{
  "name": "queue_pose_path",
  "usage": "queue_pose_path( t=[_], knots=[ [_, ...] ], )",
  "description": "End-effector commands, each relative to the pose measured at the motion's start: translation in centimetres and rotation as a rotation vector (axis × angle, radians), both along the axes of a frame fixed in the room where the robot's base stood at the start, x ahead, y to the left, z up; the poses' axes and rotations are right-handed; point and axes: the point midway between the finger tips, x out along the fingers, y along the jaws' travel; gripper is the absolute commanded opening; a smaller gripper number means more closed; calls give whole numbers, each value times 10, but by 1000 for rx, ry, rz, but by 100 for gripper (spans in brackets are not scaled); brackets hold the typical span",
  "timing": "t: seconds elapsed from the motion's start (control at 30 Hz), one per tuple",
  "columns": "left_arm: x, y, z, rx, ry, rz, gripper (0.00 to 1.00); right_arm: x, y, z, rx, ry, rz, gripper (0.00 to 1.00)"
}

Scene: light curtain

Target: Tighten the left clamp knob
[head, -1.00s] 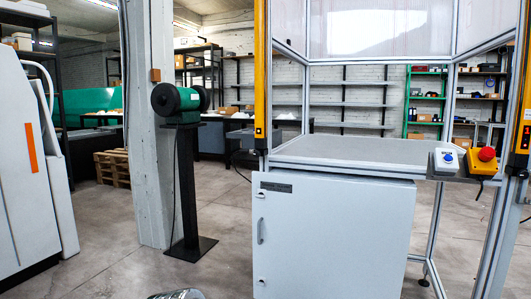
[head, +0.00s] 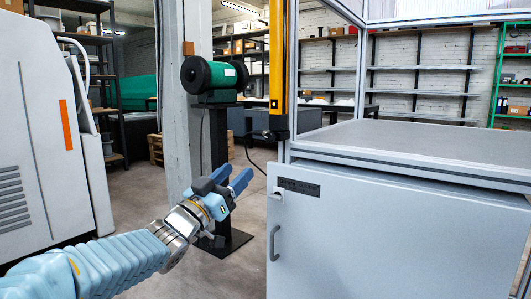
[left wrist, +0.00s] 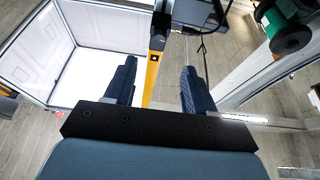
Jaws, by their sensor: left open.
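The yellow light curtain post (head: 283,60) stands upright at the left front corner of the machine table. A small dark fitting (head: 262,134) sits at its lower end in the head view; I cannot tell clearly whether it is the left clamp knob. My left gripper (head: 232,178) is open and empty, left of and below the post's lower end and apart from it. In the left wrist view, the fingers of this gripper (left wrist: 158,88) stand apart, with the yellow post (left wrist: 152,75) showing beyond them. My right gripper is out of view.
A grey cabinet (head: 390,235) stands under the table top (head: 430,142). A green bench grinder (head: 213,75) on a black pedestal is behind the gripper. A white machine (head: 45,140) stands at far left. A thin dark cable hangs near the post.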

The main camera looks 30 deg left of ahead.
Motion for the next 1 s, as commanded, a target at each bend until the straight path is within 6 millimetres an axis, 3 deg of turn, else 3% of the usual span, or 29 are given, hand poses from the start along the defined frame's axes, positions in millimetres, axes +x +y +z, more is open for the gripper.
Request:
queue_pose_path(
  t=[0.17, 0.6, 0.8, 1.0],
  knots=[
    [20, -2, 14, 3, -6, -2, 55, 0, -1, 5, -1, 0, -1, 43],
    [106, -9, 49, 1, -5, -1, 55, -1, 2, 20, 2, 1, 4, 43],
    [122, -10, 54, 3, -4, 0, 55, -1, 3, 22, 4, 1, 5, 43],
    [123, -10, 55, 4, -5, 1, 55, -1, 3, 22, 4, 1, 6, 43]
  ],
)
